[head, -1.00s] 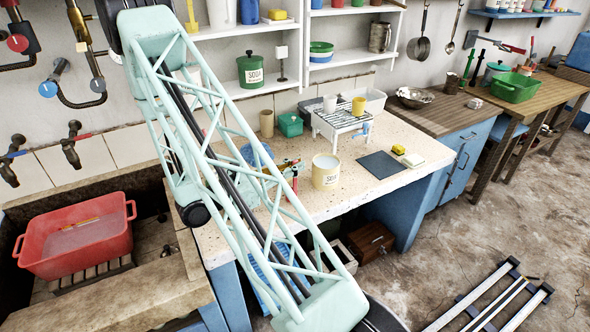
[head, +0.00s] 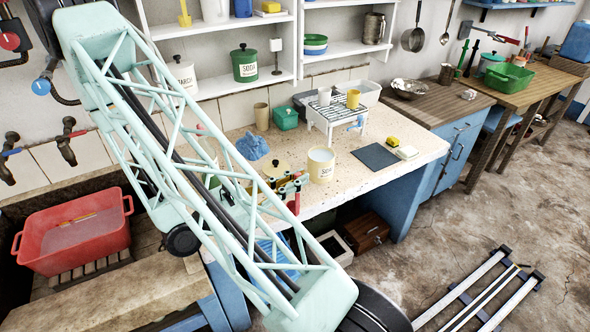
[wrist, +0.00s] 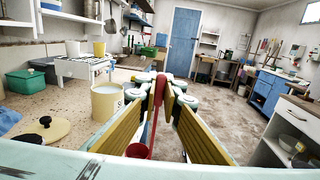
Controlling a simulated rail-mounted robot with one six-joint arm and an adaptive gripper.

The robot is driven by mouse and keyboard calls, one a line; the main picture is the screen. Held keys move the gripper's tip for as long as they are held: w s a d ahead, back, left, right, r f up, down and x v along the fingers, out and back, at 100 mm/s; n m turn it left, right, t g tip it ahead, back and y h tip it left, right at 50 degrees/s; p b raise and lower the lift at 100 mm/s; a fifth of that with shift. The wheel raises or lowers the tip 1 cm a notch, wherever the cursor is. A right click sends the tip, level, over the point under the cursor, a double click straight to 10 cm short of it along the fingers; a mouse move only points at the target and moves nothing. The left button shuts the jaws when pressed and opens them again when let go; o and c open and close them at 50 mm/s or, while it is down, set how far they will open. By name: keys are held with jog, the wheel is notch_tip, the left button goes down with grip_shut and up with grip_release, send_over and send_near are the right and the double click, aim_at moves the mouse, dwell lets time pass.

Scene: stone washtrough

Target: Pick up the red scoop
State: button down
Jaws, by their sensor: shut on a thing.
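The red scoop shows in the wrist view, its thin handle (wrist: 155,104) between the fingers and its red bowl (wrist: 138,151) hanging below. My gripper (wrist: 160,84) is shut on the handle. In the head view my gripper (head: 290,185) is over the front of the stone worktop (head: 240,132), beside the cream tub (head: 320,166). A red part of the scoop (head: 297,203) shows just under it. My arm hides part of that area, and I cannot tell whether the scoop clears the worktop.
A cream lid with a dark knob (head: 276,171) and a blue cloth (head: 252,146) lie close to my gripper. A wire rack (head: 338,113) stands behind the cream tub. A red basin (head: 74,232) sits in the trough at left.

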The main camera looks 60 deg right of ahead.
jog(key=shift+s+a+r+p, duration=0.15)
jog(key=shift+s+a+p, duration=0.05)
jog(key=shift+a+p, duration=0.1)
jog(key=s+a+p, duration=0.1)
jog(key=p, duration=0.4)
jog(key=shift+s+a+p, duration=0.3)
jog(key=shift+p, duration=0.4)
dwell(0.6)
